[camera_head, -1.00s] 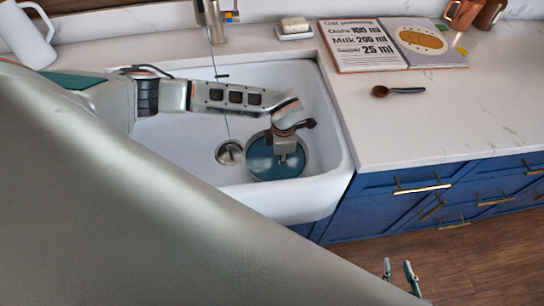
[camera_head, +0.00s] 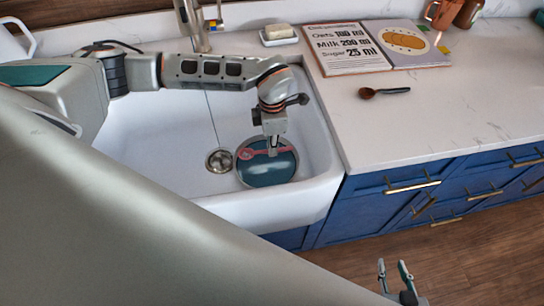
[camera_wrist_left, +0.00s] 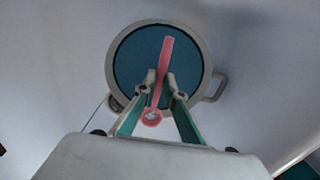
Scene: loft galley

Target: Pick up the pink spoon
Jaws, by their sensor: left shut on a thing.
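The pink spoon (camera_wrist_left: 165,62) is between the fingers of my left gripper (camera_wrist_left: 164,80), which is shut on it. In the wrist view its round end (camera_wrist_left: 152,117) points toward the camera and its handle points away. In the head view the spoon (camera_head: 246,154) shows as a pink strip beside my left gripper (camera_head: 272,153), against the blue-bottomed pot (camera_head: 266,174). I cannot tell whether the spoon still touches the pot. My right gripper (camera_head: 392,266) is at the lower right, its two fingers apart, with nothing seen between them.
The pot stands in the white sink (camera_head: 160,125) beside the drain (camera_head: 219,160). A faucet (camera_head: 192,25) and soap dish (camera_head: 279,36) stand behind. On the right counter lie an open recipe book (camera_head: 345,50) and a dark spoon (camera_head: 384,92); the counter's front is clear.

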